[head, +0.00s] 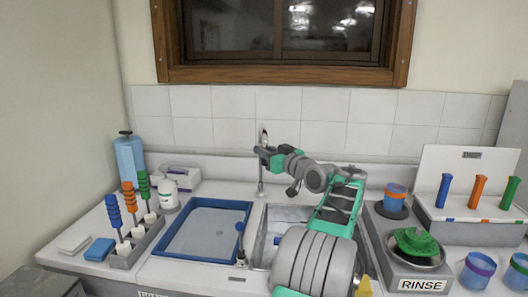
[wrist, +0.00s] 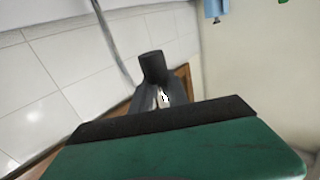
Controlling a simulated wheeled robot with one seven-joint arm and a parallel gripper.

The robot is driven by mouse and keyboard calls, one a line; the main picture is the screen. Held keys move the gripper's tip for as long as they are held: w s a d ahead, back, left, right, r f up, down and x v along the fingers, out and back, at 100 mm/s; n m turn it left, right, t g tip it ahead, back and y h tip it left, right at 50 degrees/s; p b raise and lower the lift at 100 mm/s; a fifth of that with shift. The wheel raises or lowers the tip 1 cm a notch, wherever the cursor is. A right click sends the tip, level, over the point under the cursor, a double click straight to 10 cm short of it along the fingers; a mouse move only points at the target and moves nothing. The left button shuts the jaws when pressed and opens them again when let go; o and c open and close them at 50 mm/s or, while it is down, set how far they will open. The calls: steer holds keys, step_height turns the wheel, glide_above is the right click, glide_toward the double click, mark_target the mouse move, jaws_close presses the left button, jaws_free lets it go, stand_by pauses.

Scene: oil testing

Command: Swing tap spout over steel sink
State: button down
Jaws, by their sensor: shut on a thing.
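The tap (head: 261,182) stands behind the counter's basins as a thin grey upright against the tiled wall. My gripper (head: 264,153) is at its top, reaching in from the right, and is shut on the spout. In the wrist view the dark round spout end (wrist: 152,66) stands between the fingers of my gripper (wrist: 160,97), with a thin grey pipe running up behind it. The steel sink (head: 287,213) lies right of the tap's foot; my arm covers much of it. The exact direction of the spout is hard to tell in the head view.
A blue-rimmed basin (head: 205,227) lies left of the sink. A rack of coloured brushes (head: 138,243) is at left. The RINSE station (head: 415,265) is close right of my arm. A window (head: 280,72) is above.

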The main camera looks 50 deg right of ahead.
steer(key=shift+f, duration=0.7)
steer(key=c, duration=1.3)
jaws_free()
steer(key=shift+s+r, duration=0.1)
steer(key=shift+s, duration=0.05)
steer(key=shift+c, duration=0.2)
steer(key=shift+o, duration=0.4)
steer(key=shift+d, duration=0.2)
steer(key=shift+a+r, duration=0.15)
steer(key=shift+r, duration=0.1)
steer(key=b+v, duration=0.1)
steer(key=v, duration=0.6)
steer(key=shift+s, duration=0.35)
steer(key=shift+a, duration=0.1)
steer(key=shift+c, duration=0.3)
